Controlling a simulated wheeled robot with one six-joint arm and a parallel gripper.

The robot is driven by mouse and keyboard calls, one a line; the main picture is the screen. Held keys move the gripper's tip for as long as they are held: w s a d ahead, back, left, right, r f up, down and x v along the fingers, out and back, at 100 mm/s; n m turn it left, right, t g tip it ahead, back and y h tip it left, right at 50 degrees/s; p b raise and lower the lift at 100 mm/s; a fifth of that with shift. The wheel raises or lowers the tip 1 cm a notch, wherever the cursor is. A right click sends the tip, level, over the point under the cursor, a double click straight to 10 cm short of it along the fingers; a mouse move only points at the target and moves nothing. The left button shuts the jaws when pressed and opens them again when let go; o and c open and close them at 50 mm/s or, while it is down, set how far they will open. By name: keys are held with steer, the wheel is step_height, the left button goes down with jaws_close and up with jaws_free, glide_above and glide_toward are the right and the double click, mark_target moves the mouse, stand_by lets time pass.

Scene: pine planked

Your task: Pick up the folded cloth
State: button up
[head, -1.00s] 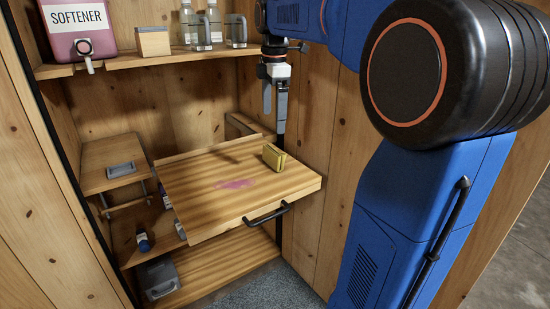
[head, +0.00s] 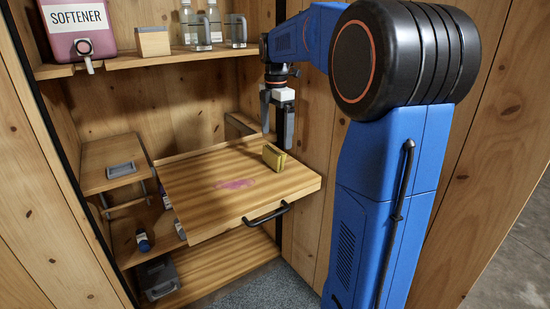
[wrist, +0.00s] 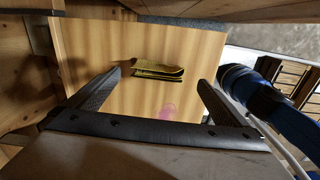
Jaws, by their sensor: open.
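The folded cloth (head: 274,158) is a small yellow bundle standing near the right edge of a pulled-out wooden board (head: 200,205). In the wrist view the cloth (wrist: 157,71) lies beyond the fingertips, about midway between them sideways. My gripper (head: 277,120) is open and empty, pointing down above the back right part of the board. Its two fingers also show in the wrist view (wrist: 158,80), apart from the cloth.
A pink stain (head: 235,184) marks the board left of the cloth. A black handle (head: 266,214) is on its front edge. An upper shelf (head: 160,58) holds a softener dispenser (head: 78,25) and glass vessels. A wooden wall stands close on the right.

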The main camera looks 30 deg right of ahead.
mark_target(275, 147)
steer(key=shift+w+f, duration=0.2)
steer(key=shift+f, duration=3.6)
steer(key=c, duration=1)
step_height(275, 147, up, 10)
